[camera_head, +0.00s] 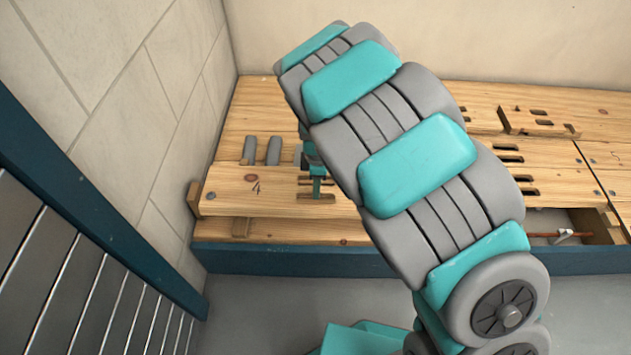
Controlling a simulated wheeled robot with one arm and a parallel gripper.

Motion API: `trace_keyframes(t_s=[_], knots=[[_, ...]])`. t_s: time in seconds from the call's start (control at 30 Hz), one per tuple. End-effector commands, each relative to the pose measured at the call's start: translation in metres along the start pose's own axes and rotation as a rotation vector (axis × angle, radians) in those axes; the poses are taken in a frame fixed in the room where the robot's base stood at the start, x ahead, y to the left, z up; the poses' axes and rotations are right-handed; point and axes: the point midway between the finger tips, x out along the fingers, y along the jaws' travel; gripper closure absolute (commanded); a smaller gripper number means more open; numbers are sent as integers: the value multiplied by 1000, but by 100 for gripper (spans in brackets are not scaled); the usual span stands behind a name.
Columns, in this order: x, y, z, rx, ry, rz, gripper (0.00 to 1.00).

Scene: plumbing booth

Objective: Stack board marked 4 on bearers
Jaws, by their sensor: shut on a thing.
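The board marked 4 (232,188) is a pale wooden plank with a dark 4 and a knot on its face. It lies flat at the left end of the bench, and my arm hides its right part. My gripper (316,188) is turquoise and points down at the slots in this board, shut on it. Wooden bearer ends show at the board's left end (194,198) and below its front edge (241,227). I cannot tell whether the board touches them or hangs just above.
Two grey rounded pieces (262,151) lie behind the board on the wooden bench (285,232). Slotted boards (555,187) lie at the right, near an open recess with a red-and-white tool (563,236). A tiled wall (165,110) closes the left side.

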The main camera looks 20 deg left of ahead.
Motion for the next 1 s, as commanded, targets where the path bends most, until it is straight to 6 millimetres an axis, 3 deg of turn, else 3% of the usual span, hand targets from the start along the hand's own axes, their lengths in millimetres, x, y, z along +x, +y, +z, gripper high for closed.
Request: trace_keyframes(t_s=[0.7, 1.0], knots=[[46, 0, 2, 0, -1, -1, 100], [46, 1, 2, 1, 1, 2, 100]])
